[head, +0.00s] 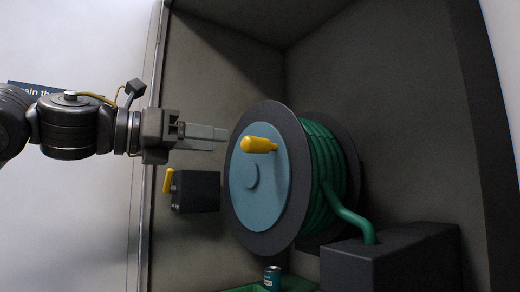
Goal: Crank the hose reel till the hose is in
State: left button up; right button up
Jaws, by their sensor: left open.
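The hose reel (238,215) stands in a grey cabinet bay, with a dark flange and a blue face disc (265,200). A yellow crank handle (258,145) sticks out from the upper part of the disc. The green hose (322,165) is wound on the drum, and one length (352,218) runs down to a dark box at the lower right. My left gripper (222,139) comes in from the left, open and empty. In the picture its fingertips are just left of the handle; I cannot tell the gap in depth. My right gripper is not in view.
A dark box with a yellow lever (168,181) is mounted left of the reel, below my left gripper. A dark box (390,260) stands at lower right. A small teal can (272,278) stands on a green surface at the bottom. Cabinet walls enclose the reel.

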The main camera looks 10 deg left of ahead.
aim_at(242, 143)
pick_arm(q)
jog(key=x, duration=0.1)
jog(key=p+x, duration=0.2)
jog(key=x, duration=0.1)
jog(key=shift+s+d+r, duration=0.2)
jog(key=shift+d+r, duration=0.1)
jog(key=shift+w+d+f+p, duration=0.1)
jog(key=shift+w+d+p, duration=0.15)
jog(key=shift+w, duration=0.35)
jog(key=shift+w+d+f+p, duration=0.15)
jog(key=shift+w+d, duration=0.2)
jog(key=shift+w, duration=0.25)
jog(key=p+x, duration=0.1)
jog(key=x, duration=0.2)
jog(key=shift+w+a+f, duration=0.1)
jog(key=shift+a, duration=0.05)
jog(key=shift+d, duration=0.25)
jog(key=shift+d+p, duration=0.2)
jog(key=shift+p, duration=0.15)
jog(key=shift+d, duration=0.1)
jog(key=shift+w, duration=0.25)
jog(key=shift+s, duration=0.2)
jog(key=c, duration=0.7)
grip_shut()
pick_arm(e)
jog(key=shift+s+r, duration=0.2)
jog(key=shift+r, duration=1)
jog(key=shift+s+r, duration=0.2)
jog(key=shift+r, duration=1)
